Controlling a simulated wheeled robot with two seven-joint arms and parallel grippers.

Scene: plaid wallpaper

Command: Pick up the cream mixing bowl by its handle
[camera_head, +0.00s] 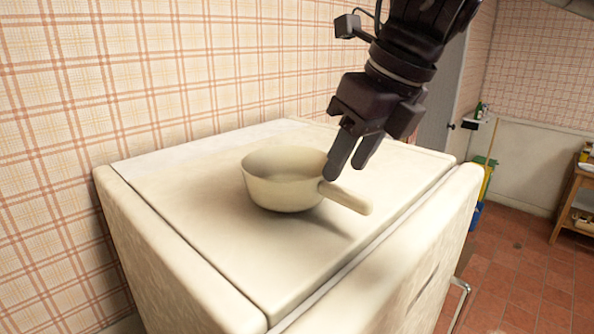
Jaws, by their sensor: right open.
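The cream mixing bowl (284,192) stands upright on the white top of a cabinet-like unit (205,225). Its short, thick handle (346,198) points to the right and toward the front. My right gripper (346,170) comes down from the top right with its fingers pointing down. It is open, with the fingertips just above and behind the base of the handle, close to the bowl's right rim. Nothing shows between the fingers. I cannot tell whether a fingertip touches the handle. My left gripper does not show.
A plaid wall (120,75) runs along the left and back of the unit. The unit's top is clear around the bowl. A tiled floor (525,285) lies to the right, with a wooden shelf (575,200) at the far right edge.

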